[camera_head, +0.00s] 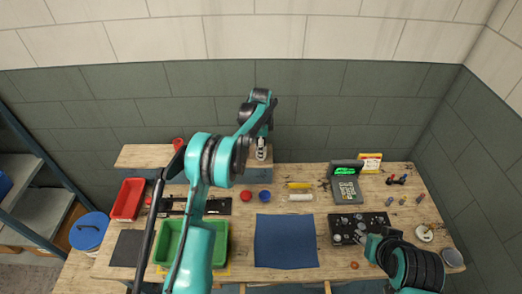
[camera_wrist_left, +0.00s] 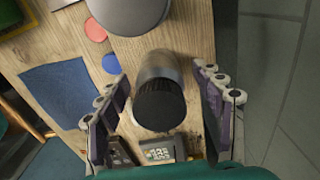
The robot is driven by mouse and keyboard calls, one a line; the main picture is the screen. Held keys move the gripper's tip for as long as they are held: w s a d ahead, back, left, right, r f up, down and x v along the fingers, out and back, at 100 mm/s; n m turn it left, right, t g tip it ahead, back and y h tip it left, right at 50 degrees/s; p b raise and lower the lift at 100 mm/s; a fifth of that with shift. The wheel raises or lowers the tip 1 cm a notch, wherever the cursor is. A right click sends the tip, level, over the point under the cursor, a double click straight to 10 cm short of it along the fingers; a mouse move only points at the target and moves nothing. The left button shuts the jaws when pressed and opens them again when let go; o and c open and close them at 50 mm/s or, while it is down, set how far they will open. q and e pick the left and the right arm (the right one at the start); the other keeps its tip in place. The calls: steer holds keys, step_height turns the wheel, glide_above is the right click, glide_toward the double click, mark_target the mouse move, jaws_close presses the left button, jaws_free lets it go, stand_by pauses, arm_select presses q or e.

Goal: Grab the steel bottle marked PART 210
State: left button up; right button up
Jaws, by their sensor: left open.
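In the left wrist view a grey cylinder (camera_wrist_left: 158,66) with a dark, ribbed end stands between the two fingers of my left gripper (camera_wrist_left: 163,95). It looks like a metal bottle or canister; no PART 210 marking is readable. The fingers are spread, with a visible gap on both sides of it. In the head view my left gripper (camera_head: 261,152) is at the raised back shelf, where it hides most of what stands there. My right gripper (camera_head: 374,247) is low at the right front, beside the black tray, and its fingers are too unclear to judge.
Another grey round object (camera_wrist_left: 128,12) is close by in the left wrist view. The raised shelf (camera_head: 145,157) runs along the wall. The bench holds a red bin (camera_head: 128,199), a green bin (camera_head: 168,243), a blue mat (camera_head: 285,241), a display device (camera_head: 347,190) and a black tray (camera_head: 345,236).

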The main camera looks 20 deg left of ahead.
arm_select(q)
steer(key=c, duration=1.5)
steer(key=shift+o, duration=0.2)
steer(key=shift+r, duration=0.1)
